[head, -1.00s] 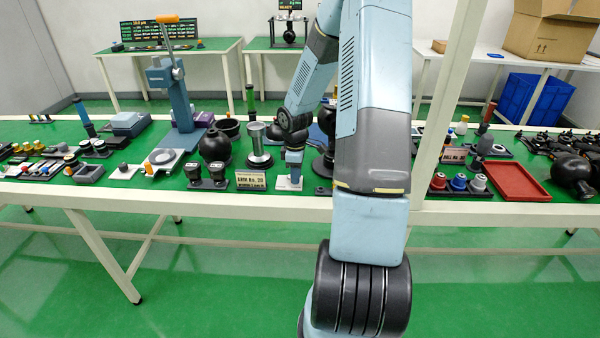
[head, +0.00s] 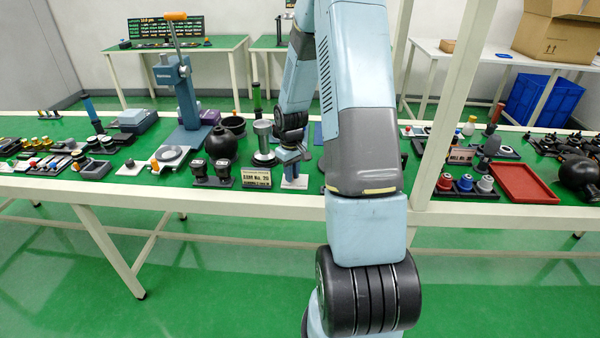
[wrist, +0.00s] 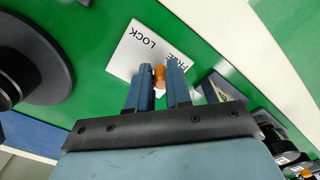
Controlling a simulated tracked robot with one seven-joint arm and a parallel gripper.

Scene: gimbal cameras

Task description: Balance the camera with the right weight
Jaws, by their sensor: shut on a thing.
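My gripper (wrist: 161,68) has blue fingers on either side of a small orange knob (wrist: 159,78) in the wrist view, shut on it. The knob is over a white plate (wrist: 135,52) lettered FREE and LOCK. In the head view my gripper (head: 290,157) is low over this plate (head: 294,183) near the bench's front edge. Red, blue and white-topped pieces (head: 465,183), possibly weights, stand in a row at the right. I cannot tell which object is the camera to be balanced.
A card (head: 256,179) and two dark knobbed pieces (head: 211,172) stand left of the plate. A grey-topped cylinder (head: 263,142) is close behind. A red tray (head: 522,183) lies at the right. A pale upright post (head: 450,110) stands right of my arm.

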